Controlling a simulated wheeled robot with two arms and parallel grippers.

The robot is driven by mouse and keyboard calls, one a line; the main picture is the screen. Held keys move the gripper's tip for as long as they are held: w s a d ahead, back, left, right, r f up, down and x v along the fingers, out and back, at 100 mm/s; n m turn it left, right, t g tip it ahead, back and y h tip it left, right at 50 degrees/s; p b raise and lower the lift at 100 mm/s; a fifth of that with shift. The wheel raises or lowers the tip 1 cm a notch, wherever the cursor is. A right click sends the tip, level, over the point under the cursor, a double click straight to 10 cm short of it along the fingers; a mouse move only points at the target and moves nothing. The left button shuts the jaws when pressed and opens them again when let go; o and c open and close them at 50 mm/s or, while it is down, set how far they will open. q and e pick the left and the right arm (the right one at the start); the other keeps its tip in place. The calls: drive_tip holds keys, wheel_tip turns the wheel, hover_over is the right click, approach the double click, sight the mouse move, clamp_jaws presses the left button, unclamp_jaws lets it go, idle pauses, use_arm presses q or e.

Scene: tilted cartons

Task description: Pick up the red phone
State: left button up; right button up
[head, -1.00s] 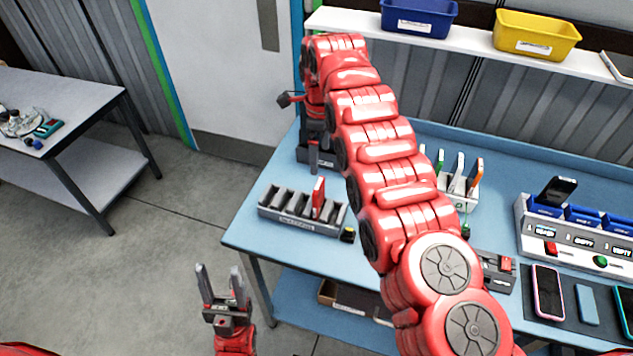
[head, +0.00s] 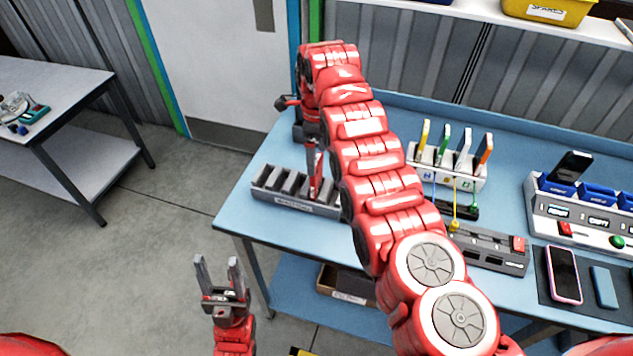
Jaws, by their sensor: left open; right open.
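The red phone (head: 318,190) stands upright in a slot towards the right end of the grey slotted rack (head: 293,203) on the blue bench; only a narrow part of it shows. My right arm reaches across the bench, and its open gripper (head: 313,165) points down at the phone's top. A finger overlaps the phone in the view; I cannot tell whether they touch. My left gripper (head: 218,268) is open and empty, fingers up, in front of the bench's left edge.
Behind my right arm stands a white holder (head: 447,172) with several coloured phones. A grey device (head: 487,250), a pink-edged phone (head: 564,274) and a blue-binned station (head: 580,210) are at right. A yellow bin (head: 548,12) sits on the shelf above.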

sight(317, 171)
drive_tip(key=shift+w+f, duration=0.1)
drive_tip(key=shift+f, duration=0.3)
wheel_tip(317, 171, down, 4)
drive_tip(key=p, duration=0.3)
drive_tip(key=shift+r, duration=0.2)
drive_tip(key=shift+f+p, duration=0.3)
drive_tip(key=shift+f, duration=0.6)
drive_tip(key=c, duration=0.9)
